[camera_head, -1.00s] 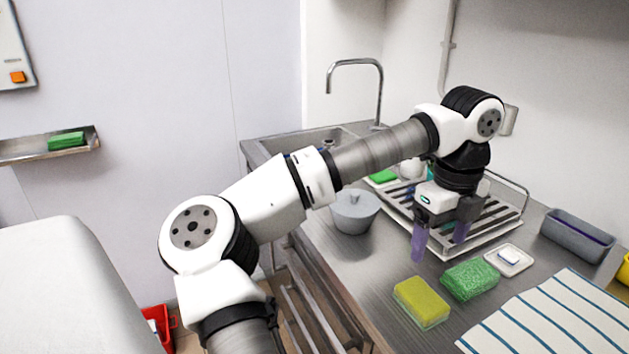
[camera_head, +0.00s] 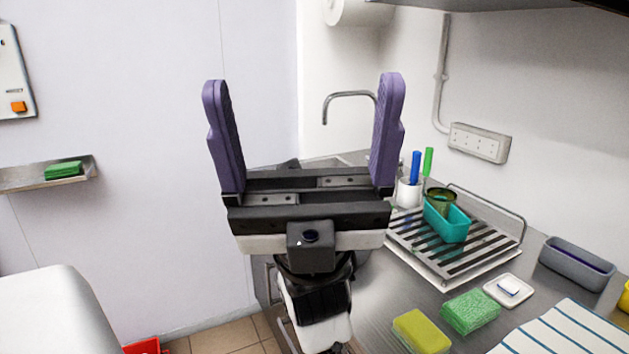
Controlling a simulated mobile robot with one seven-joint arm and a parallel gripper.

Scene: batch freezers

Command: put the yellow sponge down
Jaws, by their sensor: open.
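The yellow sponge (camera_head: 421,333) lies flat on the steel counter, near the bottom of the view. It has a yellow top and a thin green layer below. My gripper (camera_head: 304,95) is raised close to the camera, to the left of the sponge and well above it. Its two purple fingers point up and are wide apart, with nothing between them. A green sponge (camera_head: 470,311) lies just right of the yellow one.
A white soap dish (camera_head: 509,290), a striped cloth (camera_head: 556,334) and a grey bin (camera_head: 577,262) are on the right. A drying rack (camera_head: 480,267) holds a teal container (camera_head: 447,220). A wall shelf (camera_head: 20,180) bears another green sponge (camera_head: 63,170).

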